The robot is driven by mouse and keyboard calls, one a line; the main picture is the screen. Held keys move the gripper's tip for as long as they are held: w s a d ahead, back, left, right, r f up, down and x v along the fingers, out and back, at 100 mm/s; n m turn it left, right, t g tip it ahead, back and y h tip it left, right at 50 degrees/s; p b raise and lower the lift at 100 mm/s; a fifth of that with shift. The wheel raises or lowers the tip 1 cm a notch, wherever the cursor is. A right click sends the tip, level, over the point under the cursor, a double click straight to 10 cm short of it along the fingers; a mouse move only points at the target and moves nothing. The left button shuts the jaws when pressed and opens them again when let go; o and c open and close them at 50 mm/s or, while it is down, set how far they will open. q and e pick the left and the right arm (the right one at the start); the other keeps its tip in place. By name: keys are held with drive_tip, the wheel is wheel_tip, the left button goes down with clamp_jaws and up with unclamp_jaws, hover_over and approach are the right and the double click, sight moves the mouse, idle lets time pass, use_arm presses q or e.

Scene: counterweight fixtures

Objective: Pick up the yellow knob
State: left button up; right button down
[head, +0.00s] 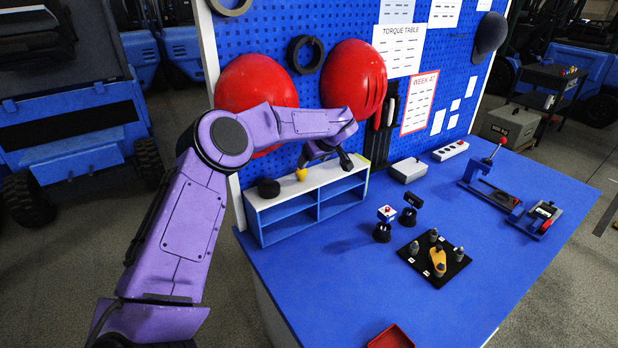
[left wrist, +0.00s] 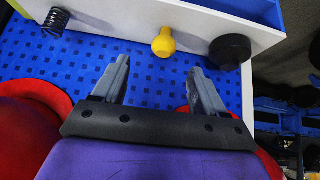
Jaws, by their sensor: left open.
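The yellow knob (head: 301,174) stands on top of the white and blue shelf unit (head: 262,206), close to the pegboard. In the left wrist view the yellow knob (left wrist: 163,43) has a round head and a narrower neck, and lies beyond the fingertips, roughly midway between them. My left gripper (head: 325,162) is above the shelf top, beside the knob in the head view. Its two fingers (left wrist: 160,68) are spread and empty, apart from the knob. My right gripper is not in view.
A black round knob (left wrist: 230,51) stands beside the yellow one, and a dark coil spring (left wrist: 55,22) is on its other side. The pegboard (head: 270,35) with red helmets (head: 354,80) rises behind. A black tray (head: 420,262) with several pegs sits on the blue bench.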

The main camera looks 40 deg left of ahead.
sight(301, 172)
use_arm(q)
drive_tip(key=p+x, duration=0.2)
drive_tip(key=x, duration=0.3)
drive_tip(key=p+x, duration=0.2)
drive_tip(key=x, duration=0.3)
drive_tip(key=shift+s+a+r, duration=0.15)
drive_tip(key=shift+s+a, duration=0.1)
drive_tip(key=shift+w+a+f, duration=0.1)
drive_tip(key=shift+a+f, duration=0.15)
drive_tip(key=shift+f, duration=0.05)
drive_tip(key=shift+d+r, duration=0.1)
drive_tip(key=shift+d, duration=0.05)
drive_tip(key=c, duration=0.9)
drive_tip(key=shift+c, duration=1.1)
